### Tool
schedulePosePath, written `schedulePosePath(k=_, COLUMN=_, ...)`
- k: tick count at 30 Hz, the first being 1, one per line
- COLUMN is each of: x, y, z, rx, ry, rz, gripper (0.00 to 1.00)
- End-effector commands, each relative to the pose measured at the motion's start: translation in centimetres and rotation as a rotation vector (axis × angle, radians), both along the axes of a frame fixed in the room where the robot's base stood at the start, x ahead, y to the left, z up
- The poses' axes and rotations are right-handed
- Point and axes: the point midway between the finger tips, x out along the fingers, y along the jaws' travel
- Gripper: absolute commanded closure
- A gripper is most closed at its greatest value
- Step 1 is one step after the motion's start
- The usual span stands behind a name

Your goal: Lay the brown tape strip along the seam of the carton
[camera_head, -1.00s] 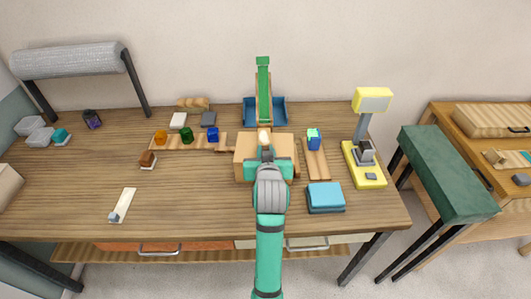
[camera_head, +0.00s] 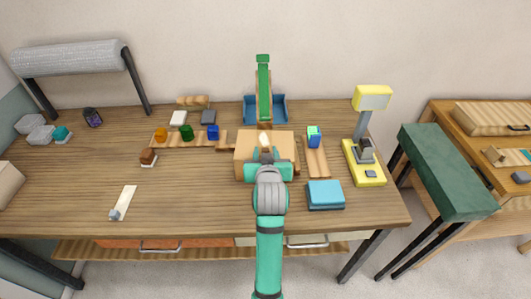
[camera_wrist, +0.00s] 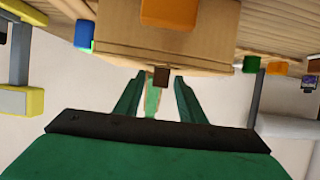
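The carton (camera_head: 243,142) is a tan box near the table's middle, and its side also shows in the wrist view (camera_wrist: 115,45). My gripper (camera_head: 265,152) is over the carton in the head view and hides part of its top. An orange piece (camera_wrist: 170,10) lies against the carton. The seam is not clear.
A wooden strip with coloured blocks (camera_head: 187,133) is left of the carton. A board with a blue block (camera_head: 313,134), a blue stack (camera_head: 325,194) and a yellow stand (camera_head: 362,170) are right. A blue tray (camera_head: 279,113) is behind. The front left table is mostly clear.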

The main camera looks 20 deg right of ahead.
Motion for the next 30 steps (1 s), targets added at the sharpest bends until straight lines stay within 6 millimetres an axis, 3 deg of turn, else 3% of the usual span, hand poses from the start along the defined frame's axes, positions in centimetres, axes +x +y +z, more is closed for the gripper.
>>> schedulePosePath(k=5, x=-1.7, y=0.5, z=0.9, rx=-0.001, ry=-0.003, rz=0.000, gripper=0.64)
schedulePosePath(k=18, x=-9.0, y=2.6, z=4.0, rx=-0.002, ry=-0.003, rz=0.000, gripper=0.64)
schedulePosePath(k=30, x=-10.8, y=3.2, z=4.4, rx=-0.001, ry=0.000, rz=0.002, gripper=0.64)
